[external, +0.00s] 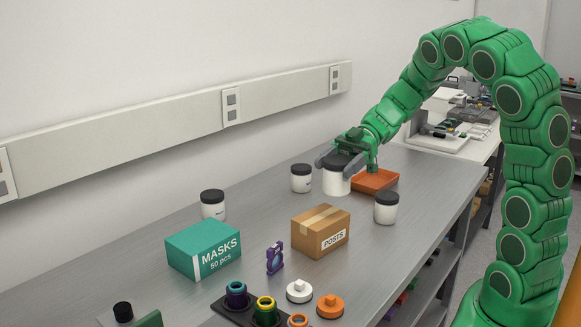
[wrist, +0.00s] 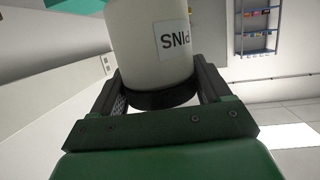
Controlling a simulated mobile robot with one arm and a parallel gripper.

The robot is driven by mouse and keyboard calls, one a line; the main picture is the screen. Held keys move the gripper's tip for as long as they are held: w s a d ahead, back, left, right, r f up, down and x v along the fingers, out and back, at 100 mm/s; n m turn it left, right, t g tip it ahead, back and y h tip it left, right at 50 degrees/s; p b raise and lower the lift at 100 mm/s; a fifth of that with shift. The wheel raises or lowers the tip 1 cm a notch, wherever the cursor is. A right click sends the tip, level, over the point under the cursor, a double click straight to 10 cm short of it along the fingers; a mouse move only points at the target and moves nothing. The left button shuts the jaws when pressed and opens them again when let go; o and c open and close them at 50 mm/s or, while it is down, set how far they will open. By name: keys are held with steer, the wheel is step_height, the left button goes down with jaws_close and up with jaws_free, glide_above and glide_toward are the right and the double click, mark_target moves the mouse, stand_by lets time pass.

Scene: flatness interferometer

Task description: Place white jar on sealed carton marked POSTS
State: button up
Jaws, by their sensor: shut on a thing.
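My gripper (external: 341,162) is shut on a white jar (external: 336,184) with a dark lid, its fingers on either side near the lid. The jar looks upright and seems raised over the bench, at the left edge of the orange tray. In the wrist view the jar (wrist: 148,45) sits between the fingers (wrist: 155,98), and its label, seen upside down, seems to read PINS. The sealed brown carton marked POSTS (external: 314,235) stands on the bench nearer the camera, apart from the jar. Its taped top is bare.
Similar jars stand left (external: 213,206), behind (external: 301,179) and right (external: 386,209). A teal MASKS box (external: 196,252) is left of the carton, with a purple part (external: 275,258) between. An orange tray (external: 392,178) lies under my gripper. Ringed parts (external: 265,309) and knobbed discs (external: 299,291) lie in front.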

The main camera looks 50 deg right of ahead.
steer(key=w+f, duration=0.2)
steer(key=f, duration=0.1)
steer(key=w+f, duration=0.2)
steer(key=shift+a, duration=0.3)
steer(key=shift+s+f, duration=0.1)
steer(key=shift+f, duration=1.25)
steer(key=shift+f, duration=0.15)
steer(key=o, duration=1.1)
steer(key=shift+r, duration=0.2)
steer(key=v, duration=1.2)
